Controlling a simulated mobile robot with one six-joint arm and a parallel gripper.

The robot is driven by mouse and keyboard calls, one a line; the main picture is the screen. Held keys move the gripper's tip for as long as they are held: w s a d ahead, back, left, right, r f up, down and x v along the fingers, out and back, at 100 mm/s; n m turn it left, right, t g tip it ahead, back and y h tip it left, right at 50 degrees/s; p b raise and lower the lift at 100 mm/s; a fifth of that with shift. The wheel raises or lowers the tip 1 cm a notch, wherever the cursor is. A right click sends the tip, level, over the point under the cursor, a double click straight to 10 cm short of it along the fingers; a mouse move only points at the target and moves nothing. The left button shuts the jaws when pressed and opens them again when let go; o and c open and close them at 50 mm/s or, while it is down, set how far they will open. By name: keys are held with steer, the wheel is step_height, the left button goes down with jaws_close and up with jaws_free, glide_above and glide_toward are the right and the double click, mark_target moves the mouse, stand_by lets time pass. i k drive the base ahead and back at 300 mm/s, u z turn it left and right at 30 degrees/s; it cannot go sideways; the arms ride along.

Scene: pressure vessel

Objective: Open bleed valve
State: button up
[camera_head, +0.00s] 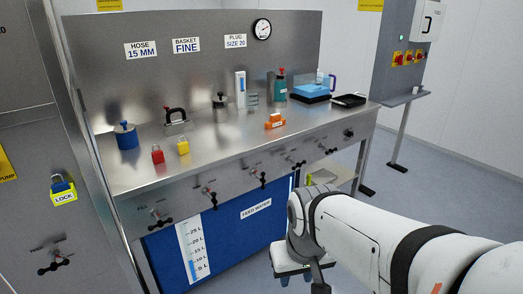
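Several small valves with dark handles line the front panel of the steel bench. Another dark-handled valve (54,262) is on the grey cabinet at the far left. My gripper (296,280) points down in front of the bench, below and right of the middle valves.
The steel bench top (225,150) carries a blue pot (126,136), red padlock (157,154), yellow padlock (183,147), orange block (275,121) and blue box (311,91). A blue feed-water tank (235,235) stands below. Floor is open at right, beyond a control stand (402,98).

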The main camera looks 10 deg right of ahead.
mark_target(305, 162)
steer(key=z, duration=0.6)
steer(key=i, duration=1.85)
steer(key=u, duration=0.75)
